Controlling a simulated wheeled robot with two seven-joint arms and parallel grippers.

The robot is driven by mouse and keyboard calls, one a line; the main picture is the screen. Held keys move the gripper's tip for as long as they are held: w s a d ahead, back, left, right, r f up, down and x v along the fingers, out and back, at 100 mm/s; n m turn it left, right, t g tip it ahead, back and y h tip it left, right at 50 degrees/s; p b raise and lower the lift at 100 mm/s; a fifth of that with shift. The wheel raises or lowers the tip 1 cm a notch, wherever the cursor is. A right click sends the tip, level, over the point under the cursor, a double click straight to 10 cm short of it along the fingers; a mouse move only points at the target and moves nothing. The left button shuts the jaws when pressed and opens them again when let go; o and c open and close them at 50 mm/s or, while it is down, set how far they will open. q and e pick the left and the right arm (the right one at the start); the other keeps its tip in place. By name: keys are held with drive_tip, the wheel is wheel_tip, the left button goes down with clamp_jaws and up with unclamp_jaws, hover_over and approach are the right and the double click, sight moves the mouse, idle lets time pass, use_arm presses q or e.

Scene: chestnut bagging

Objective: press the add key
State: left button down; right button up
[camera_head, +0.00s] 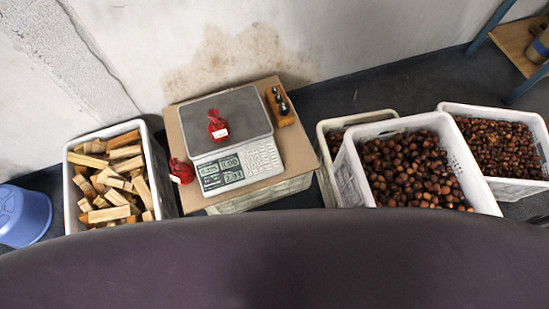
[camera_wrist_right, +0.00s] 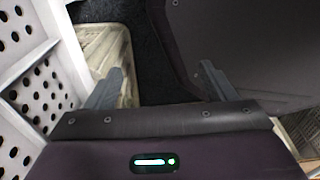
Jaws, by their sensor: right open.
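The scale (camera_head: 232,137) stands on a cardboard-topped stand. Its grey pan holds a red bag with a white label (camera_head: 218,125). The single add key is too small to make out. My right gripper (camera_wrist_right: 160,82) shows in the right wrist view with its two fingers spread wide and nothing between them. It is over dark floor beside a white perforated crate, away from the keypad. Neither gripper shows in the head view.
A second red bag (camera_head: 181,171) lies left of the scale. A wooden block with weights (camera_head: 280,105) stands at its right. A crate of wood pieces (camera_head: 74,212) is at the left, with a blue bucket (camera_head: 38,214). White crates of chestnuts (camera_head: 350,178) stand at the right.

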idle(0.5)
clamp_jaws()
idle(0.3)
idle(1.2)
